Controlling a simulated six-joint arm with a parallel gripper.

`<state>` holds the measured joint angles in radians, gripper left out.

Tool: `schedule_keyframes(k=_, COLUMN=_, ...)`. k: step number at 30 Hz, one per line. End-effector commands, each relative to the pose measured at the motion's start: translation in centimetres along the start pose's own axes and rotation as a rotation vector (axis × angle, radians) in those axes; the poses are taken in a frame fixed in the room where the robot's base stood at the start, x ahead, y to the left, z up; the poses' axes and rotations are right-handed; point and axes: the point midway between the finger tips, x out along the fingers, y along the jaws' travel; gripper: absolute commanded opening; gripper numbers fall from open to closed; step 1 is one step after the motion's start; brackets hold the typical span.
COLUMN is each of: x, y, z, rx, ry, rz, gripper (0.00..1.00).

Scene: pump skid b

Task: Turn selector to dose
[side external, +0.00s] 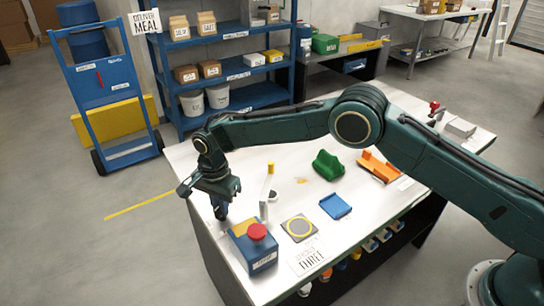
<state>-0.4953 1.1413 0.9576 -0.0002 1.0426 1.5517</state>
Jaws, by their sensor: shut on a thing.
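My gripper (220,211) points down at the left edge of the white worktop (330,240), just behind and left of a blue box with a red mushroom button (257,231). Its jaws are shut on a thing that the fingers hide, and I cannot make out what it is. I cannot pick out a selector or a dose mark from this view. The label on the blue box (264,262) is too small to read. An upright whitish lever with a yellow top (268,182) stands to the right of my gripper, apart from it.
A printed card (307,259) lies at the front. Blue shelves (235,100) and a blue cart (108,90) stand behind.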

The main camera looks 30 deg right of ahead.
Motion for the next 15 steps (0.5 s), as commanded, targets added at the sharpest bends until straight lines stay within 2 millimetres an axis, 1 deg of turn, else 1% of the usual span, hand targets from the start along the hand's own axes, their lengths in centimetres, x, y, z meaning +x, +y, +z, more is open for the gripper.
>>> schedule_keyframes(k=5, x=-0.05, y=0.02, z=-0.05, rx=0.075, ry=0.000, rz=0.001, gripper=0.00)
schedule_keyframes(k=15, x=-0.05, y=0.02, z=-0.05, rx=0.336, ry=0.001, rz=0.001, gripper=0.00)
